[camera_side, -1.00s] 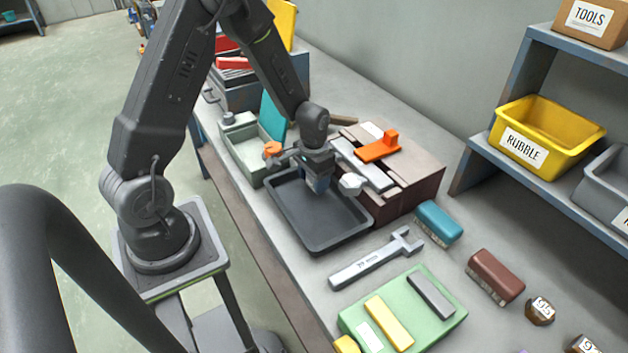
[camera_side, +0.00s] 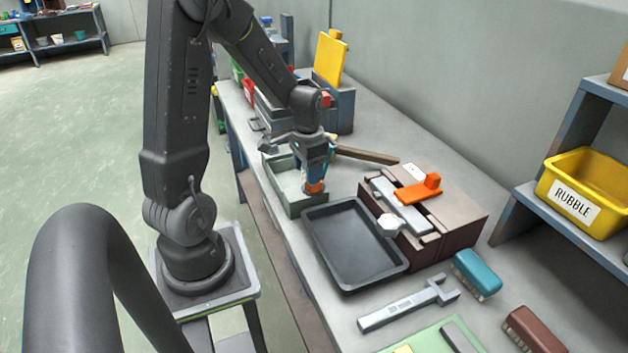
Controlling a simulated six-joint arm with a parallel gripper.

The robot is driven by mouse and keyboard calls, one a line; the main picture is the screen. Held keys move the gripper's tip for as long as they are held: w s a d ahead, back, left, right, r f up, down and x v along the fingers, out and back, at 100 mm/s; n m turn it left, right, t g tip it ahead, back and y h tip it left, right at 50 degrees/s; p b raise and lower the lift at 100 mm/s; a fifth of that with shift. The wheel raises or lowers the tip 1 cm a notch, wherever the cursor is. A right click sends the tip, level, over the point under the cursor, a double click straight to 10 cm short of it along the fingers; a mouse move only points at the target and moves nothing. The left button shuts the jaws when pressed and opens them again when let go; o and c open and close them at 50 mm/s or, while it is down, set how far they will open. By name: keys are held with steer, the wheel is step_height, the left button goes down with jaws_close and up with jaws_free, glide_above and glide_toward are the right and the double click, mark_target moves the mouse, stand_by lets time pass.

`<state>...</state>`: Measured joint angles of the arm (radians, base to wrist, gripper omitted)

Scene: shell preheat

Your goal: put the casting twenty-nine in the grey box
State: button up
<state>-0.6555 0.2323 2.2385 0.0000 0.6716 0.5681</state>
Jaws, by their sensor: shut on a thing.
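My gripper (camera_side: 314,172) points down at the right end of a pale grey-green open box (camera_side: 280,180). Its jaws are shut on a casting, but the casting is mostly hidden and no number is readable.
A dark empty tray (camera_side: 350,245) lies just right of the box. A brown block (camera_side: 455,215) with an orange-handled slide (camera_side: 420,190) stands beyond it. A wrench (camera_side: 405,304) and a teal brush (camera_side: 477,274) lie nearer. A yellow RUBBLE bin (camera_side: 580,190) is on the shelf.

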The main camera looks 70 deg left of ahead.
glide_above(290, 185)
step_height(290, 185, down, 2)
step_height(290, 185, down, 4)
steer(key=shift+r+m, duration=0.15)
steer(key=shift+m, duration=0.35)
steer(key=shift+f, duration=2.35)
steer(key=shift+f, duration=0.1)
steer(key=o, duration=1)
steer(key=shift+c, duration=0.2)
